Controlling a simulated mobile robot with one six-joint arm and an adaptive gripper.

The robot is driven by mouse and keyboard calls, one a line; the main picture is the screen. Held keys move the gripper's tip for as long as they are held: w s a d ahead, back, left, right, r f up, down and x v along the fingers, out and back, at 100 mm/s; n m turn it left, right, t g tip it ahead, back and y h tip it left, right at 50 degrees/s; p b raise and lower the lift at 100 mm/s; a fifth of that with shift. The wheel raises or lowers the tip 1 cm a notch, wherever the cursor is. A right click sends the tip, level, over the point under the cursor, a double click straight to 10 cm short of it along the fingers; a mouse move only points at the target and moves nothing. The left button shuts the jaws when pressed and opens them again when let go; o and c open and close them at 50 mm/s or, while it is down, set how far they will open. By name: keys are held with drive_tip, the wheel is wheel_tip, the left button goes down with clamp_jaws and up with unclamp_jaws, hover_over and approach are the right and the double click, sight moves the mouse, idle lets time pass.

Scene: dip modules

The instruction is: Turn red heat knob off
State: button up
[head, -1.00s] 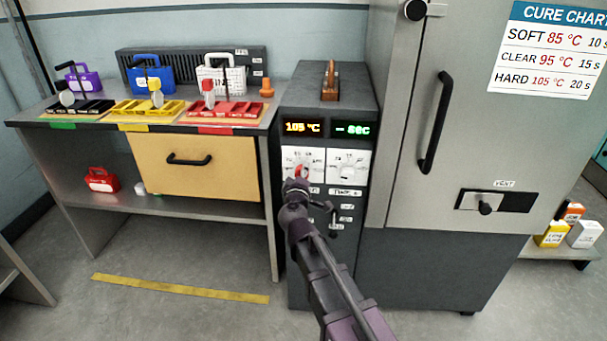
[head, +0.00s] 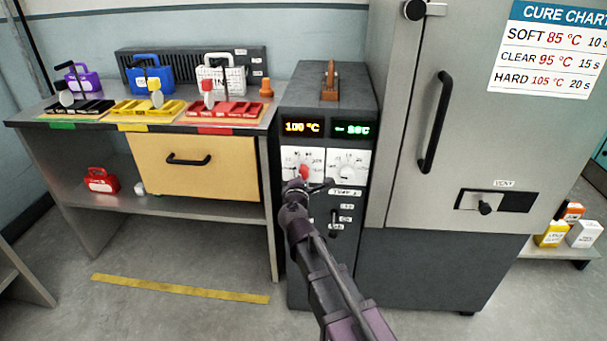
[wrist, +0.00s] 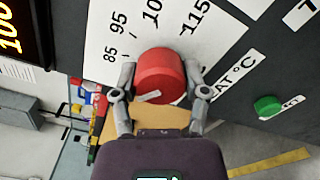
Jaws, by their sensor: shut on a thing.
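The red heat knob (head: 303,171) sits on a white dial plate on the front of the dark control box (head: 328,232). In the wrist view the red knob (wrist: 160,75) stands between my two fingers, with a white pointer mark on its lower side. The dial around it reads 85, 95 and 115, with another number partly hidden. My gripper (wrist: 163,82) is shut on the red knob from both sides. In the head view my gripper (head: 305,184) covers the lower part of the dial. The orange display (head: 301,127) reads 100 °C.
A second white dial (head: 348,168) with a white knob is right of the red one, under a green display (head: 352,129). A green button (wrist: 267,106) is near my right finger. The bench (head: 60,108) with trays stands left; the steel cabinet (head: 465,120) stands right.

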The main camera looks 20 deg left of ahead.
drive_tip(key=n, duration=0.4)
drive_tip(key=shift+w+n, duration=0.15)
drive_tip(key=shift+n, duration=0.15)
drive_tip(key=n, duration=0.4)
drive_tip(key=shift+n, duration=0.4)
drive_tip(key=o, duration=1.1)
drive_tip(key=shift+o, duration=0.2)
drive_tip(key=shift+s, duration=0.2)
drive_tip(key=v, duration=1.1)
drive_tip(key=shift+s+d, duration=0.2)
drive_tip(key=shift+s, duration=0.2)
